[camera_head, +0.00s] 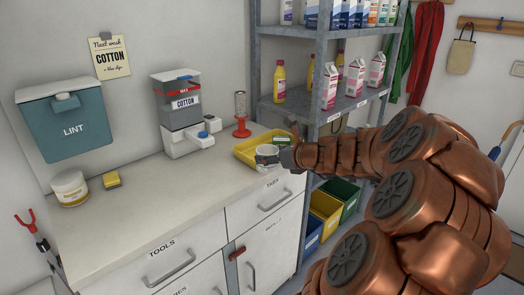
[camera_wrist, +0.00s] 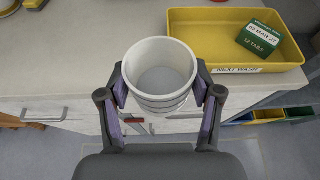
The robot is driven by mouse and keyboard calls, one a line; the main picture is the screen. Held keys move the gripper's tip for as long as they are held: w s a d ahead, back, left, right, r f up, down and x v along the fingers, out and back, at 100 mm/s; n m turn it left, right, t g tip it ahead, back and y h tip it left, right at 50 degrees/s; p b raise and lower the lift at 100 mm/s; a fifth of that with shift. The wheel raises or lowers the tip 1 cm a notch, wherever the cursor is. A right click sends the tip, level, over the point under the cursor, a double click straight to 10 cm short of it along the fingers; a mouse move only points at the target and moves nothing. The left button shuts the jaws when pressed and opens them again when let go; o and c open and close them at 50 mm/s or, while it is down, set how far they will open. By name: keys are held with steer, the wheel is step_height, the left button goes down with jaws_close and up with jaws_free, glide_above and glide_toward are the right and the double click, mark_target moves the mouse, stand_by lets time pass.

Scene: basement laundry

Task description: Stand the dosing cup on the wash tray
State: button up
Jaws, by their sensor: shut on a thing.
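The dosing cup (camera_wrist: 159,72) is a white, round, open-topped cup, upright between my fingers in the wrist view. My gripper (camera_wrist: 160,98) is shut on it, with a finger on either side. The cup (camera_head: 266,151) also shows in the head view, small, at the tip of my gripper (camera_head: 274,160), by the counter's front edge. The wash tray (camera_wrist: 205,62) is yellow, labelled NEXT WASH, and lies just beyond and to the right of the cup in the wrist view. A green box marked 12 TABS (camera_wrist: 259,39) is inside its right part. The tray's left part is bare.
A metal shelf (camera_head: 310,108) with bottles and cartons stands close on the right. The counter's front left (camera_head: 130,225) is clear.

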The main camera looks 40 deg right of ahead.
steer(key=w+d, duration=0.2)
steer(key=w, duration=0.2)
steer(key=w+d+f, duration=0.1)
steer(key=w+d, duration=0.2)
steer(key=w, duration=0.1)
steer(key=w+d+p, duration=0.1)
steer(key=w+d, duration=0.2)
steer(key=w, duration=0.1)
steer(key=shift+w+f, duration=0.2)
steer(key=shift+w, duration=0.1)
steer(key=shift+f+b, duration=0.35)
steer(key=shift+f, duration=1.4)
steer(key=shift+f, duration=0.1)
steer(key=o, duration=1.2)
steer(key=shift+c, duration=0.2)
steer(key=shift+s+r, duration=0.2)
steer(key=shift+r, duration=0.05)
steer(key=v, duration=1.1)
steer(key=shift+s+a, duration=0.15)
steer(key=shift+s, duration=0.1)
steer(key=shift+r, duration=0.1)
